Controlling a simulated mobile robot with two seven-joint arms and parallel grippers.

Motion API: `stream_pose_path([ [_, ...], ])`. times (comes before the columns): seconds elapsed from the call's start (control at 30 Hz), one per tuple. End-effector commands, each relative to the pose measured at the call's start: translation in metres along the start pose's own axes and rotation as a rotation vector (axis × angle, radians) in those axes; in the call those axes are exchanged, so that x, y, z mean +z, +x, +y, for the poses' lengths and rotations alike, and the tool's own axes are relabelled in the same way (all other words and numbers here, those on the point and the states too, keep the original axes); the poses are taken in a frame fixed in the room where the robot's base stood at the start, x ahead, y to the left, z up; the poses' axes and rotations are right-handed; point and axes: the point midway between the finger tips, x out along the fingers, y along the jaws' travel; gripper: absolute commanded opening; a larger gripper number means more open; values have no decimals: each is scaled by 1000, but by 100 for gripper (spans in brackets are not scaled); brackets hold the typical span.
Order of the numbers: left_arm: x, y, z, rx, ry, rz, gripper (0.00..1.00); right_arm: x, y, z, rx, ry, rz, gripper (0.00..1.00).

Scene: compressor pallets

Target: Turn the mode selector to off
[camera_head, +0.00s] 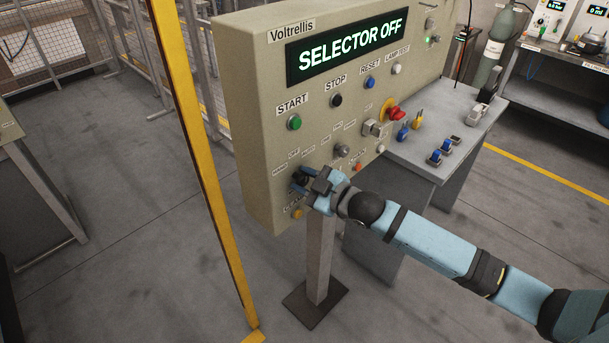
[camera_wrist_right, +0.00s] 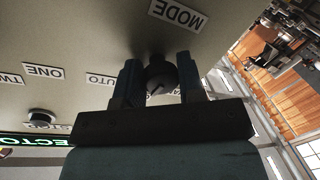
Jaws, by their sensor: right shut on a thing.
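The beige control panel (camera_head: 262,148) stands on a post, and its display (camera_head: 346,47) reads "SELECTOR OFF". The mode selector is a dark round knob (camera_wrist_right: 162,77) beside the MODE label (camera_wrist_right: 178,14) in the right wrist view. My right gripper (camera_head: 303,181) is at the lower left of the panel face in the head view, largely covering the knob. In the wrist view the fingers of this gripper (camera_wrist_right: 162,80) are on both sides of the knob, shut on it. Which way the knob points is hard to tell. My left gripper is not in view.
Above the gripper are a green START button (camera_head: 294,122), a black STOP button (camera_head: 336,100) and a blue RESET button (camera_head: 370,82). A red emergency stop (camera_head: 396,113) is on the right. A yellow post (camera_head: 203,165) stands left of the panel. A grey table (camera_head: 440,150) stands behind right.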

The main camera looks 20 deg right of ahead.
Motion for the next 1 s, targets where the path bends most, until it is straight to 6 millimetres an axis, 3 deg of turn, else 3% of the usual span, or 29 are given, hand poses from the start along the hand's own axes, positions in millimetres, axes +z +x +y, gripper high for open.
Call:
stream_pose_path([
  [0.4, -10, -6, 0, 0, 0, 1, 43, 0, 0, 0, -1, -168, -25, 12],
  [0.9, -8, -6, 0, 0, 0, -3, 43, 0, 0, -1, -1, -185, -28, 12],
  [0.93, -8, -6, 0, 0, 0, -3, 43, 0, 0, -1, -1, -185, -28, 42],
  [1.0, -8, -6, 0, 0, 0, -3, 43, 0, 0, -1, -1, -185, -28, 58],
])
